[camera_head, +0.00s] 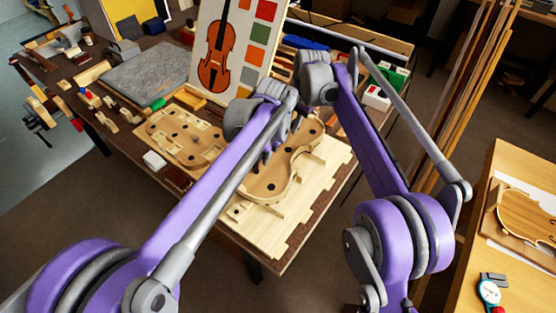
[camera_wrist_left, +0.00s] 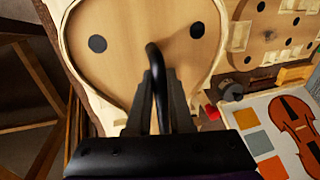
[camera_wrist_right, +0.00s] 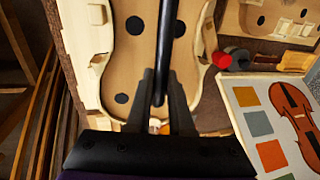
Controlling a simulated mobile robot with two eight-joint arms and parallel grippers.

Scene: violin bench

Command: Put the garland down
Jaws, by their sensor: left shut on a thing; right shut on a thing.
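The garland (camera_head: 261,190), a violin-shaped wooden form with dark holes and a pale rim, is over a pale notched board (camera_head: 325,172). I cannot tell whether it rests fully on it. It also shows in the left wrist view (camera_wrist_left: 140,22) and right wrist view (camera_wrist_right: 140,62). My left gripper (camera_head: 267,156) is over the garland, shut on a dark curved bar (camera_wrist_left: 152,56). My right gripper (camera_wrist_right: 160,98) is shut on a dark straight bar (camera_wrist_right: 167,40) across the form; the arms hide it in the head view. How the bars join the garland is unclear.
A second violin-shaped mould (camera_head: 186,138) lies to the left. A violin picture panel (camera_head: 232,45) stands behind, with a grey mat (camera_head: 150,75) beside it. A small white block (camera_head: 154,160) lies near the front edge. A red-and-white box (camera_head: 377,97) is at the right.

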